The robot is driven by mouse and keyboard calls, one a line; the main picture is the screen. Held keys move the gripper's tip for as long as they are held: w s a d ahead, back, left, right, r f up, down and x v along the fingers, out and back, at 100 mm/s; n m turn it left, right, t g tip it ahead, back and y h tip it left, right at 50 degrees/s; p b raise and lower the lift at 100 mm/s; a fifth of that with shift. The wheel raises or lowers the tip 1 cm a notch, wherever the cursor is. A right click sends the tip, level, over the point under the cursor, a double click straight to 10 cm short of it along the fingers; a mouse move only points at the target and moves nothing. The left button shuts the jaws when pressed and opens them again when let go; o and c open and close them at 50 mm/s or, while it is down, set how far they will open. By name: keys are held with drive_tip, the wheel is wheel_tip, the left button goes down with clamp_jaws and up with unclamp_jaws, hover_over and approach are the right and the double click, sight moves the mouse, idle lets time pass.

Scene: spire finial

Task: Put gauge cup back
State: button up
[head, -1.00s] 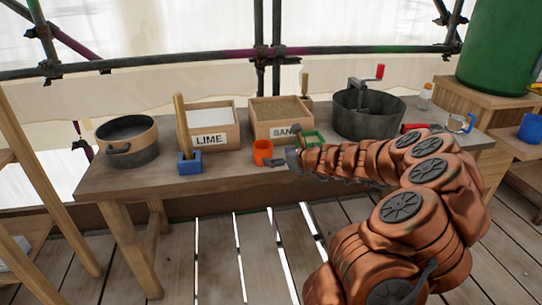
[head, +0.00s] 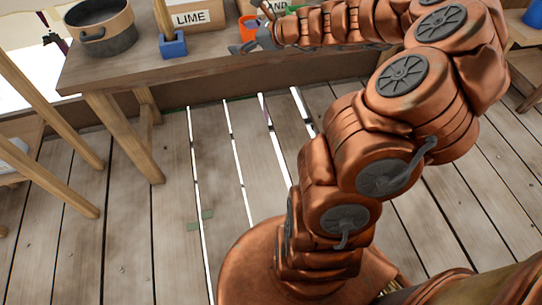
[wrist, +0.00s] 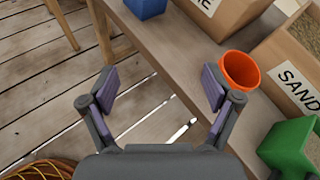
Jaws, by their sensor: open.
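An orange cup, which I take to be the gauge cup, stands open side up on the wooden table near its front edge. It shows in the wrist view (wrist: 241,72) and, partly covered by my gripper, in the head view (head: 246,27). My gripper (wrist: 158,88) is open and empty. In the wrist view the cup is just right of the right finger, outside the jaws, and the space between the fingers shows table edge and floor. In the head view my gripper (head: 254,44) is at the table's front edge beside the cup.
A SAND box (wrist: 282,62), a LIME box (head: 197,17), a blue block (head: 173,46) and a dark pot (head: 103,26) stand on the table (head: 125,70). A green container (wrist: 288,142) is right of my gripper in the wrist view. Plank floor in front is clear.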

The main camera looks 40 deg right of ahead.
drive_tip(key=s+a+r+n+g+y, duration=0.1)
drive_tip(key=s+a+n+g+y, duration=0.25)
drive_tip(key=a+n, duration=0.75)
drive_tip(key=s+a+f+n+g+h, duration=0.15)
drive_tip(key=s+a+n+g, duration=0.5)
drive_tip(key=s+a, duration=0.75)
drive_tip(key=s+d+f+n+g+h, duration=0.2)
drive_tip(key=s+n, duration=0.3)
drive_tip(key=s, duration=0.5)
drive_tip(key=s+d+f+n+g+h, duration=0.2)
drive_tip(key=s+d+n+g+h, duration=0.1)
drive_tip(key=s, duration=0.7)
drive_tip(key=d+n+h, duration=0.1)
drive_tip(key=n+h, duration=0.1)
drive_tip(key=n, duration=0.1)
drive_tip(key=shift+f, duration=0.15)
wheel_tip(320, 180, up, 20)
drive_tip(key=t+p, duration=0.1)
drive_tip(key=p, duration=1.7)
drive_tip(key=shift+p, duration=0.35)
